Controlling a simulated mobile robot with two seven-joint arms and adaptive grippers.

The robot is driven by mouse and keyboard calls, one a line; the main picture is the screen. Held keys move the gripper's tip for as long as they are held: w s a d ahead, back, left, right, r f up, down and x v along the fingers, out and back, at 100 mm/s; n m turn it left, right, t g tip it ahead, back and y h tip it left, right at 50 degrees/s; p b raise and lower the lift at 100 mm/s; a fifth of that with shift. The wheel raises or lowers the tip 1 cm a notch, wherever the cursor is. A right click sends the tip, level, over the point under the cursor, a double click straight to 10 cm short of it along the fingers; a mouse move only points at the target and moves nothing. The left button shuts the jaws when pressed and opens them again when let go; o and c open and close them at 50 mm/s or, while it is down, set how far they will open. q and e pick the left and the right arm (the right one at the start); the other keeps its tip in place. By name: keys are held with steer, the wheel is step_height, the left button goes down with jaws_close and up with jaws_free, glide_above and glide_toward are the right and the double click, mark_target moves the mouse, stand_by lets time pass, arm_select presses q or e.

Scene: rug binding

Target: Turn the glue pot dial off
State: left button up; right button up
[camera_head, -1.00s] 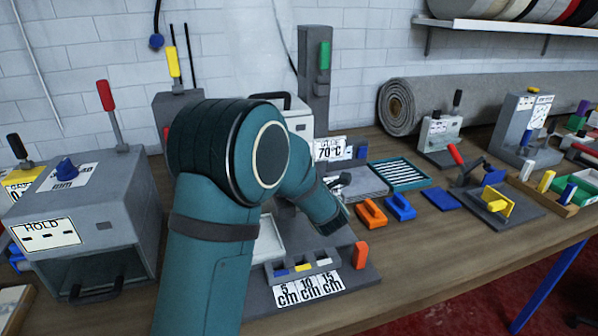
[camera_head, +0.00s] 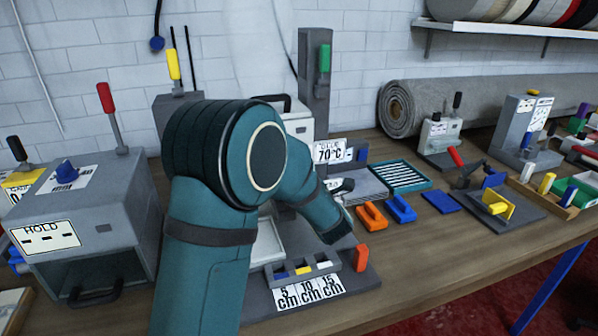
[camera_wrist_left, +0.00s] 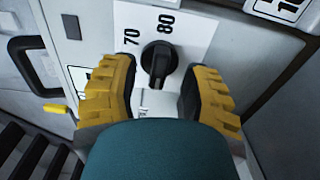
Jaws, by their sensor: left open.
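The glue pot (camera_head: 299,121) is a pale box with a dark handle on top and a "70 °C" sign (camera_head: 328,152); my left arm hides much of it in the head view. In the left wrist view its black dial (camera_wrist_left: 158,64) sits on a white plate marked 70 and 80. The dial's grip bar stands roughly upright in that view; the lower marks are partly hidden. My left gripper (camera_wrist_left: 157,90) is open, its yellow-padded fingers on either side of the dial, with gaps visible. Contact with the dial cannot be told. My right gripper is not in view.
A grey press with a HOLD sign (camera_head: 45,236) stands at left. A cutting stand with a cm scale (camera_head: 310,289) is in front of my arm. Orange (camera_head: 372,216) and blue (camera_head: 401,208) blocks lie to the right. A rolled rug (camera_head: 398,107) lies along the wall.

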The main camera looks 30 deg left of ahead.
arm_select(q)
steer(key=v, duration=1)
steer(key=shift+s, duration=0.2)
